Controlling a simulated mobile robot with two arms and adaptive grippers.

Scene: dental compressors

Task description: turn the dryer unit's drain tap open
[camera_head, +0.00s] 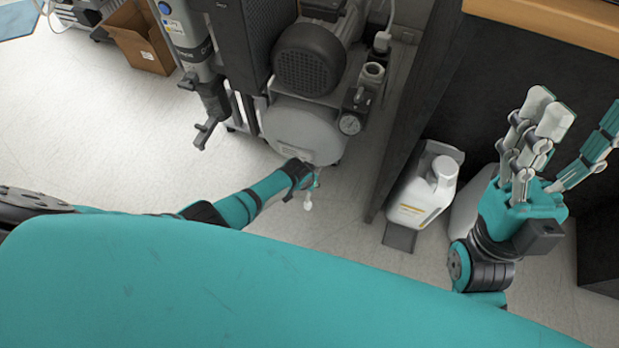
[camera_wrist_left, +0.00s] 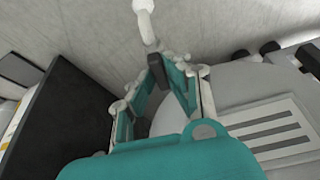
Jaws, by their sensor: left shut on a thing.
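The grey upright dryer unit (camera_head: 195,45) stands at the upper left in the head view, with a dark T-shaped fitting (camera_head: 208,128) hanging below it. My left gripper (camera_head: 312,181) is at the lower front end of the pale round tank (camera_head: 300,128), right of that fitting. In the left wrist view, my left gripper (camera_wrist_left: 166,78) is shut on a small dark tap part (camera_wrist_left: 157,68). A white stem with a rounded end (camera_wrist_left: 145,18) extends from it. The fingers hide much of the tap; I cannot tell its turn angle. My right gripper (camera_head: 572,125) is open and empty, raised at the right.
A dark motor (camera_head: 310,60) and a pressure gauge (camera_head: 349,124) sit above the tank. A dark cabinet panel (camera_head: 415,90) stands to the right, with a white canister (camera_head: 425,192) beside it. A cardboard box (camera_head: 140,40) is at the upper left. The floor at left is clear.

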